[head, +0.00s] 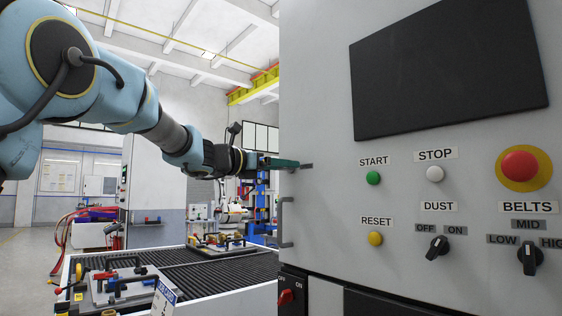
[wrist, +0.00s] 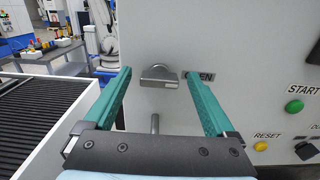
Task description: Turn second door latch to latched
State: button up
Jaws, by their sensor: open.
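A grey door latch (wrist: 158,76) sits on the pale cabinet face, with its flat bar lying roughly level in the wrist view. A label (wrist: 207,77) to its right ends in "EN"; the right finger covers its start. My gripper (wrist: 159,84) is open, with one teal finger on each side of the latch and visible gaps between. In the head view my gripper (head: 288,163) is at the cabinet's left edge, and the latch is hidden behind it or too small to make out. Only one latch shows, so I cannot tell which door it belongs to.
A door handle (head: 285,222) sticks out below the latch. Buttons and knobs, including the green START button (head: 373,178) and red stop button (head: 520,166), are to the right. A ribbed conveyor (head: 190,266) with fixture trays lies to the left.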

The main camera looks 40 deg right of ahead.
jog(key=shift+d, duration=0.3)
jog(key=c, duration=1.4)
